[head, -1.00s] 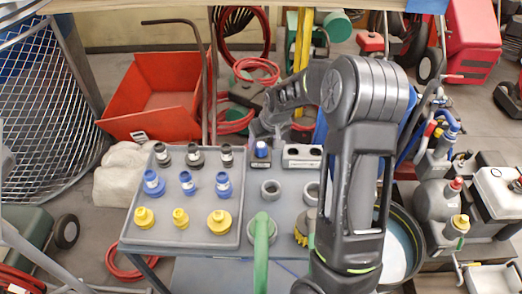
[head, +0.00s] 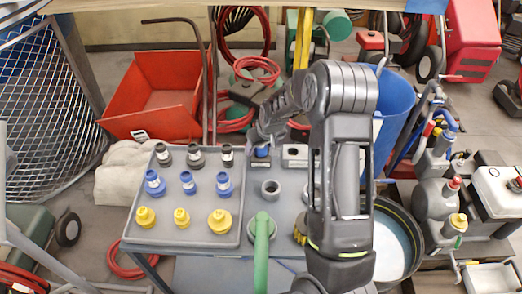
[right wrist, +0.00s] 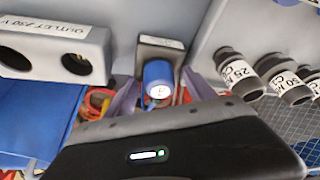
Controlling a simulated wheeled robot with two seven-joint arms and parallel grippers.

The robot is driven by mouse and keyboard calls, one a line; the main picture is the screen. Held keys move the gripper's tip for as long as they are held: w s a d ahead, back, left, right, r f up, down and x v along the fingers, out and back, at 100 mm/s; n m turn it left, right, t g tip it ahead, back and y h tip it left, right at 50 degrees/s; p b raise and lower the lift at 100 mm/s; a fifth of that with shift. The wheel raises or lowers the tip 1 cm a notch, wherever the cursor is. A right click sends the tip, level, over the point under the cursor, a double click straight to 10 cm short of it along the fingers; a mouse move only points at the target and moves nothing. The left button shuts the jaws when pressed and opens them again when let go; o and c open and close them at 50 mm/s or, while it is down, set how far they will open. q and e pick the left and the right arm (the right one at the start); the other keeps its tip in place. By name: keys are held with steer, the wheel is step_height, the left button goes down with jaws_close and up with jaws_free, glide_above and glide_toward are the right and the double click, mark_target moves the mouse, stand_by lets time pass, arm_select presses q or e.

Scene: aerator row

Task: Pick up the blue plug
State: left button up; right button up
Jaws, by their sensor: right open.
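The blue plug (head: 262,152) stands at the back of the grey table, right of the tray, partly hidden by my right gripper. In the right wrist view the blue plug (right wrist: 158,80) stands at a small grey block with a white label (right wrist: 160,45). My right gripper (head: 262,143) is open, and its fingers (right wrist: 160,97) show to either side of the plug. Whether they touch it I cannot tell. My left gripper is not in view.
A grey tray (head: 205,215) holds rows of black, blue and yellow fittings. An outlet block (right wrist: 62,48) with round holes stands close to the plug. Grey rings (head: 270,188) and a green upright handle (head: 263,240) stand nearer the front.

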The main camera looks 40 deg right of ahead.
steer(key=shift+c, duration=0.2)
jaws_close()
stand_by(0.4)
steer(key=shift+r, duration=0.1)
step_height(320, 180, up, 9)
steer(key=shift+f+b, duration=0.1)
steer(key=shift+b, duration=0.65)
steer(key=shift+r, duration=0.5)
